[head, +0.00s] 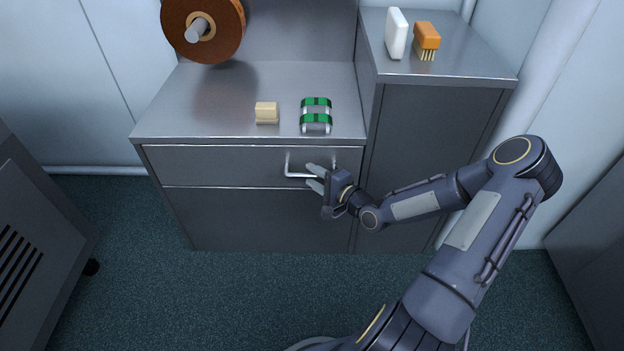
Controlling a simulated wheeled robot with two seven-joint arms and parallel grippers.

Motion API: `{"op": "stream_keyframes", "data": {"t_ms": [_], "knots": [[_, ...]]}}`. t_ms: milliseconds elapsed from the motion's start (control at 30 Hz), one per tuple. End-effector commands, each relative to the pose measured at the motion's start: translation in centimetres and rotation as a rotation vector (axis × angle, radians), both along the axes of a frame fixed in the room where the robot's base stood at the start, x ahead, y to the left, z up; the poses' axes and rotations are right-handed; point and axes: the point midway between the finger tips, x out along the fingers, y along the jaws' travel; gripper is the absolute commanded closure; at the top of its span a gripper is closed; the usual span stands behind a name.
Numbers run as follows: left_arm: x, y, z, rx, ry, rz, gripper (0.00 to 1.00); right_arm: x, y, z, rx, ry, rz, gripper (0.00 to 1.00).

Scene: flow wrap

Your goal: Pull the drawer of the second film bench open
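The film bench (210,95) is a grey metal cabinet with one drawer (215,167) under its top. The drawer front looks flush with the bench, so the drawer appears closed. A silver U-shaped handle (288,167) sits on the right half of the drawer front. My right gripper (312,177) is at the handle's bar, with one finger above it and one below. The fingers are apart, and I see no clear contact with the bar. Part of the handle is hidden behind the gripper. My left gripper is out of view.
A brown film roll (225,32) hangs on a spindle at the back. A beige block (266,112) and a green-banded object (316,125) lie on the bench top. A taller cabinet (425,135) on the right carries a white block (396,33) and an orange brush (427,36). The front floor is clear.

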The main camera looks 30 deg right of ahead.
Motion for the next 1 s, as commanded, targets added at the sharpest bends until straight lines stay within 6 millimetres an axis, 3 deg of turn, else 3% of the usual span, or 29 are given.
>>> {"op": "stream_keyframes", "data": {"t_ms": [133, 400, 700, 1000], "knots": [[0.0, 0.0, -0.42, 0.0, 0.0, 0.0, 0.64, 0.99, 0.27, -0.18, 0.0, 0.0, 0.0, 0.64], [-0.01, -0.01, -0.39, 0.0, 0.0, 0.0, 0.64, 1.12, 0.31, -0.13, 0.0, 0.001, 0.0, 0.64], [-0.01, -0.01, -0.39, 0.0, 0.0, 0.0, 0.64, 1.09, 0.29, -0.15, 0.0, 0.001, 0.0, 1.0], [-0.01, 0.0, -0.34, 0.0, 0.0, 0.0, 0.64, 1.03, 0.32, -0.14, 0.0, 0.001, 0.0, 1.0]]}}
